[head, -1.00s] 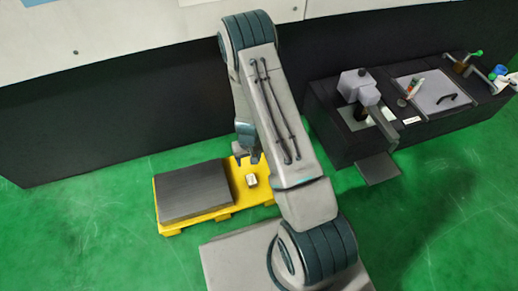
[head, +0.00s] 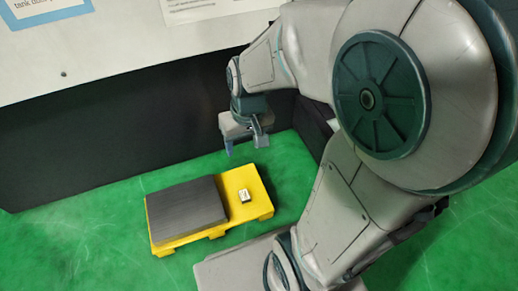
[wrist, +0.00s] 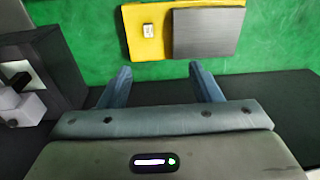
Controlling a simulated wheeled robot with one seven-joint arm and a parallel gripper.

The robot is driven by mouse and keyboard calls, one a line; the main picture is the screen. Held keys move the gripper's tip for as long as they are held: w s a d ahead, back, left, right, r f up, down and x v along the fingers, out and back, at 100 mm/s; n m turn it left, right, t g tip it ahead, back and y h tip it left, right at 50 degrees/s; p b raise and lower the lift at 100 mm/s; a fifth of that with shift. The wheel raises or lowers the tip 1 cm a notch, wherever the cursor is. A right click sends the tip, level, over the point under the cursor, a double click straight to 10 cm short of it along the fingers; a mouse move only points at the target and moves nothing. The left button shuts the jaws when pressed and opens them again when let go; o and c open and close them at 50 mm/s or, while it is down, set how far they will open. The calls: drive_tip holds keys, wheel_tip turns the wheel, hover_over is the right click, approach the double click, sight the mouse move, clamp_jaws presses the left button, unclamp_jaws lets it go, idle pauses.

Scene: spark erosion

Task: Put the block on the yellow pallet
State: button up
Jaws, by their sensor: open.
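The yellow pallet (head: 163,229) lies on the green floor, left of centre in the head view. It also shows at the top of the wrist view (wrist: 146,46). A small whitish block (head: 244,195) rests on the pallet's bare right part; in the wrist view the block (wrist: 148,31) is beside the dark slab. My gripper (head: 245,147) is raised above and behind the pallet, apart from the block. In the wrist view its two fingers (wrist: 158,78) are spread with nothing between them.
A dark grey slab (head: 187,208) covers the pallet's left part. A dark wall (head: 90,153) stands behind the pallet. Part of a dark bench with a light grey device (wrist: 22,103) shows at the left of the wrist view. Green floor is clear around the pallet.

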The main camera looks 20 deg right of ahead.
drive_tip(key=s+d+r, duration=0.1)
drive_tip(key=s+r, duration=0.2)
drive_tip(key=s, duration=0.3)
drive_tip(key=shift+d+r+h, duration=0.2)
drive_tip(key=shift+r+h, duration=0.1)
drive_tip(key=shift+h, duration=0.1)
idle(0.9)
